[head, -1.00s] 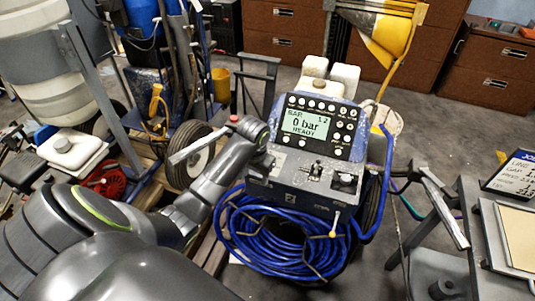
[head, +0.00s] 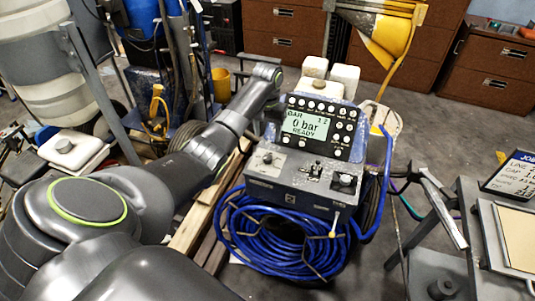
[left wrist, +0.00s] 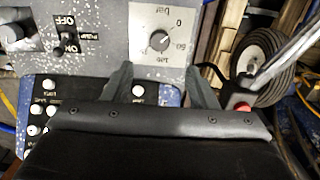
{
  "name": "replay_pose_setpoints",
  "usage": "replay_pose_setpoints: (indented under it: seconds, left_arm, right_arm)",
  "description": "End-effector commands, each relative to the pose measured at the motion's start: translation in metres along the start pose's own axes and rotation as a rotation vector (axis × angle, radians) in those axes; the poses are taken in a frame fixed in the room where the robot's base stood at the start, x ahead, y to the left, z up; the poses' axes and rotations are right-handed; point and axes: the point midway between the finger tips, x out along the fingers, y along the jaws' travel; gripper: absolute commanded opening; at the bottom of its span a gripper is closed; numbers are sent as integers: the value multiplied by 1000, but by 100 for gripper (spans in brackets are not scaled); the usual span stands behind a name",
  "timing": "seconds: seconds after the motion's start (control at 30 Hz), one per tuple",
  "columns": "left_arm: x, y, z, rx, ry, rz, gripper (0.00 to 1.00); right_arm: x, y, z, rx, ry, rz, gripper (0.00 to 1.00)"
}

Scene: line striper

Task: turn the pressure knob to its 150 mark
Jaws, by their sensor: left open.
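My left gripper (head: 268,132) is behind the panel's left end. In the left wrist view its two fingers (left wrist: 158,72) are open and empty, with the knob just beyond the tips, apart from them. My right gripper is not seen.
A coiled blue hose (head: 280,240) hangs below. A wheel (left wrist: 262,68) is beside the panel in the left wrist view.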

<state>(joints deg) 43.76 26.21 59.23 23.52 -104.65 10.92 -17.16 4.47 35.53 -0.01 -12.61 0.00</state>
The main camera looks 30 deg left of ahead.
Motion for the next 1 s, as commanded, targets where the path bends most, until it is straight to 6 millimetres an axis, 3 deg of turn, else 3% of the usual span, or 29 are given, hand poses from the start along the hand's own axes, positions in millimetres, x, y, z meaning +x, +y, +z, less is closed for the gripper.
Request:
replay_pose_setpoints:
  seconds: [0.3,0.5,0.7,1.0]
  left_arm:
    - [70,0,1,0,-3,1,52]
    - [98,0,0,1,-1,0,52]
    - [109,0,0,1,1,-1,52]
    - [110,0,0,1,2,0,51]
  right_arm:
    - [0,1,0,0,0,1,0]
    - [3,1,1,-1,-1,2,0]
    - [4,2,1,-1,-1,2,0]
    - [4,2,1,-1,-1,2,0]
